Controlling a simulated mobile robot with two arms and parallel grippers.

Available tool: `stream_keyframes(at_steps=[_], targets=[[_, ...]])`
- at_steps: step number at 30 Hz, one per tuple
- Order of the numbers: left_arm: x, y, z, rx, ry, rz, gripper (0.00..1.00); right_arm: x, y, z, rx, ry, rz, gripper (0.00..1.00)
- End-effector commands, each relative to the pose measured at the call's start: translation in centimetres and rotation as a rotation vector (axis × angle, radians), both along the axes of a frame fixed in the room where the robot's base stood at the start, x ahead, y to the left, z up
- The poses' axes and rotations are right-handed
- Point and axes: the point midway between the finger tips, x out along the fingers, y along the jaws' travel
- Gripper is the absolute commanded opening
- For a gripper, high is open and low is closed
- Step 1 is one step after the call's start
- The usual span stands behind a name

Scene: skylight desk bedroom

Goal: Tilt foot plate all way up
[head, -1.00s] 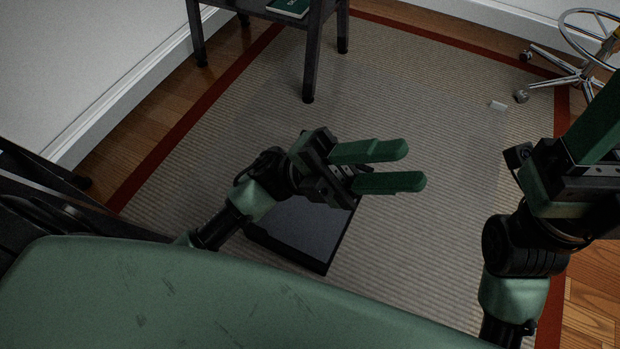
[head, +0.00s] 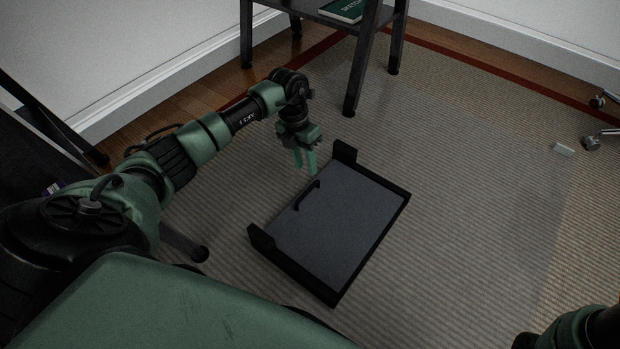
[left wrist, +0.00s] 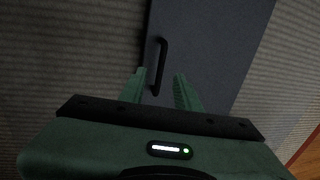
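The foot plate (head: 338,222) is a flat dark grey panel in a black frame on the rug. It looks lying low, with raised black end blocks at its left-hand corners. A black curved handle (head: 307,194) stands on the plate near its left edge. My left gripper (head: 305,168) points down above and beyond the handle, apart from it in the head view. In the left wrist view its two green fingers (left wrist: 160,85) are spread, with the handle (left wrist: 159,66) showing beyond the gap, nearer the left finger. Of my right arm, only a part shows at the bottom right; its gripper is out of view.
The rug right of the plate is clear.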

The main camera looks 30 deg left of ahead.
Motion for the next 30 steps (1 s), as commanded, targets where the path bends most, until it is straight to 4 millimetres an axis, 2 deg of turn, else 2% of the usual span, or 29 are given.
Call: stream_keyframes(at_steps=[1,9,12,23,26,27,30], targets=[[0.0,-0.2,-1.0,-0.002,0.001,-0.001,0.33,0.0,0.0,-0.8,0.0,0.001,0.0,0.63],[-0.1,-1.1,-5.3,-0.004,0.0,-0.002,0.33,0.0,0.0,-4.0,0.0,0.001,0.0,0.63],[-0.1,-1.4,-6.5,-0.005,-0.002,-0.003,0.33,0.0,0.0,-4.9,0.0,0.001,0.0,0.63],[-0.1,-1.5,-6.9,-0.004,-0.002,-0.002,0.33,0.0,0.0,-5.1,0.0,0.0,0.0,0.63],[-0.1,-1.5,-6.9,-0.004,-0.002,-0.002,0.05,0.0,0.0,-5.1,0.0,0.0,0.0,0.63],[-0.1,-1.5,-6.9,-0.004,-0.002,-0.002,0.0,0.0,0.0,-5.1,0.0,0.0,0.0,0.63],[-0.1,-1.5,-6.9,-0.004,-0.002,-0.002,0.0,0.0,0.0,-5.1,0.0,0.0,0.0,0.63]])
